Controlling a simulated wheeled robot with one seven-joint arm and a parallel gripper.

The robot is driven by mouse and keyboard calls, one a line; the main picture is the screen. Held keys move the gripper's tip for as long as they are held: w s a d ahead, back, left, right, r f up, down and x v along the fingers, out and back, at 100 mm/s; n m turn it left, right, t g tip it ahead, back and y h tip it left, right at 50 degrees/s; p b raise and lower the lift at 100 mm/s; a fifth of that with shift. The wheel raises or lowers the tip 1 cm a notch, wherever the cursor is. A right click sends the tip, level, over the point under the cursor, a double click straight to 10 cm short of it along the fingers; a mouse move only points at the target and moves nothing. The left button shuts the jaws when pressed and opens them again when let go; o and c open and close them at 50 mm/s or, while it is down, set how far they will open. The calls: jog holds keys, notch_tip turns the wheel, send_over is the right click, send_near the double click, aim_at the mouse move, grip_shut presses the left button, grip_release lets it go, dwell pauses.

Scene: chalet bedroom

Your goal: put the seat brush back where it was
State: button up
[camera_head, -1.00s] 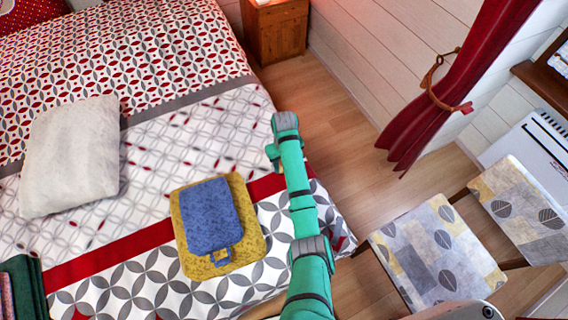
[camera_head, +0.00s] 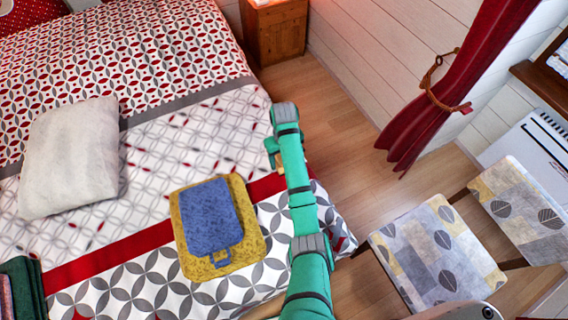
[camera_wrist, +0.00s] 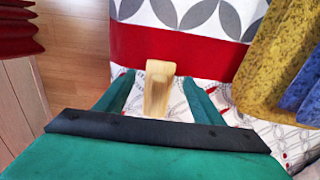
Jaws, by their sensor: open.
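A pale wooden piece (camera_wrist: 158,88), which I take to be the seat brush, shows in the wrist view between the two fingers of my gripper (camera_wrist: 159,78). The fingers are open, with a gap on each side of the piece. It lies over the bed's patterned cover, by the red band; I cannot tell whether it touches the cover. No bristles show. In the head view my gripper (camera_head: 272,150) is over the bed's right edge, mostly hidden by my arm, with a small tan bit of the piece (camera_head: 280,163) beside it.
A blue cloth pouch (camera_head: 208,215) lies on a yellow folded cloth (camera_head: 253,240) on the bed, left of my arm. A white cushion (camera_head: 70,160) is farther left. A patterned chair (camera_head: 435,250) stands right of the bed. Floor (camera_head: 350,150) is clear between bed and curtain (camera_head: 455,90).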

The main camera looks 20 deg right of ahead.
notch_tip(320, 180, up, 8)
jog(key=shift+w, duration=0.15)
dwell(0.3)
jog(key=shift+f, duration=0.1)
dwell(0.7)
